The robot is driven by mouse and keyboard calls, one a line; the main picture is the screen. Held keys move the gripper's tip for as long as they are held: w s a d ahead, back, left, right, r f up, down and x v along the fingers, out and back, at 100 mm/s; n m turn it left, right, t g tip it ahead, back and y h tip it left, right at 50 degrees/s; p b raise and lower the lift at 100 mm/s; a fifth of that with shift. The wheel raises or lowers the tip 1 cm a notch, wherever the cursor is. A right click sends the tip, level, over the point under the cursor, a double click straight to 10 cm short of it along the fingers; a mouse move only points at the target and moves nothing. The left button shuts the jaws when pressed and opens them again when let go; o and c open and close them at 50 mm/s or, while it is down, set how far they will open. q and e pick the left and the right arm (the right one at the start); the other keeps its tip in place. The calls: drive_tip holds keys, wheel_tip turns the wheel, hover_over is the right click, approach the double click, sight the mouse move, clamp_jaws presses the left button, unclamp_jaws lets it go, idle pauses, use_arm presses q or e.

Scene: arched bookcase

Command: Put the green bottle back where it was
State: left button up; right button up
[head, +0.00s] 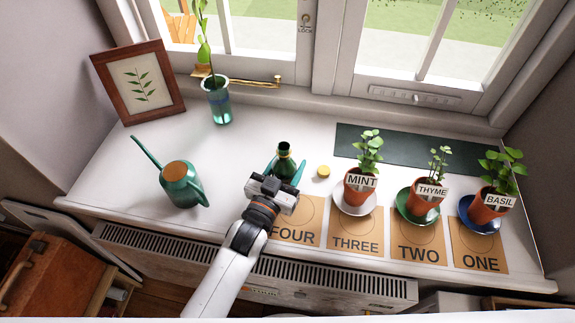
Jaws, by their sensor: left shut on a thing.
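A green bottle (284,150) stands or is held near the middle of the white windowsill; its dark neck shows above my gripper. My left gripper (284,172) comes from the front, with its teal fingers on either side of the bottle and shut on it. The gripper body hides the bottle's lower part, so I cannot tell whether its base touches the sill. A small round yellow cap or cork (323,171) lies to the right of the bottle. My right gripper is not in view.
A teal watering can (181,184) stands at left, a glass vase (218,104) behind it. Potted MINT (359,198), THYME (419,208) and BASIL (488,210) stand at right on saucers above cards THREE, TWO and ONE. A dark green mat (410,153) lies behind.

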use_arm(q)
drive_tip(key=shift+f, duration=0.4)
drive_tip(key=o, duration=1.2)
drive_tip(key=shift+r, duration=0.15)
drive_tip(key=v, duration=1.2)
drive_tip(key=shift+r, duration=0.35)
